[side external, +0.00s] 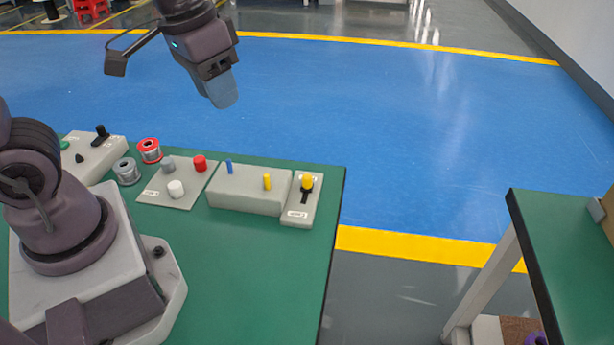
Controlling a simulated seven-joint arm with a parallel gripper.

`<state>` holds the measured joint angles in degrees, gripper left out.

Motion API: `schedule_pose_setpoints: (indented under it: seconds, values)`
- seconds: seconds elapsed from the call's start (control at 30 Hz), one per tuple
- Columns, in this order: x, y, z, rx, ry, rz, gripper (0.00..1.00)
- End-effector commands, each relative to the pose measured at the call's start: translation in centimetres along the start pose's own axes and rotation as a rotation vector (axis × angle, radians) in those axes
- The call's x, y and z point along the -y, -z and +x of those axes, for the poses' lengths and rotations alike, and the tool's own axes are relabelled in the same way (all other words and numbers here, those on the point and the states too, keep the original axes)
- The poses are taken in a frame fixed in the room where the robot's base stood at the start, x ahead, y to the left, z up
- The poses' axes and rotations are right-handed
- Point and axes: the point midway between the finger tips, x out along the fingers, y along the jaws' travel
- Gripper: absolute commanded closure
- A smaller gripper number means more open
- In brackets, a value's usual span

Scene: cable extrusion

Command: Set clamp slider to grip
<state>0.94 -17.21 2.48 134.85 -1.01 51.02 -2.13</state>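A yellow knob (307,182) sits at the upper end of a black slot on a narrow grey panel (298,215) at the right end of the table's fittings. It looks like the clamp slider, but the small label on the panel is too small to read. My gripper (222,92) hangs high in the air, up and to the left of this panel, pointing down and well apart from it.
The green table (262,285) holds a grey block (245,198) with blue and yellow pegs beside the slider panel. Left of it are a plate (150,195) with knobs, two spools (149,150) and a control box (92,160). The table's front right is clear.

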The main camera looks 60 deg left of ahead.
Motion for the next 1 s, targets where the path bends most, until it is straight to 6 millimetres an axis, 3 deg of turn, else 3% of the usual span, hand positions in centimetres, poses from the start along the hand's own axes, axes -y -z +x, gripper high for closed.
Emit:
schedule_pose_setpoints:
  seconds: [0.3, 0.5, 0.6, 0.73, 1.0]
  values:
    - [1.0, 6.8, 9.1, 0.205, 0.042, -0.309, 0.65]
    - [2.0, 10.1, 15.6, 0.254, 0.105, -0.557, 0.65]
    - [2.5, 11.8, 17.8, 0.241, 0.129, -0.68, 0.65]
    - [2.6, 14.3, 17.6, 0.171, 0.119, -0.837, 0.65]
    - [2.7, 14.0, 19.1, 0.168, 0.125, -0.911, 0.65]
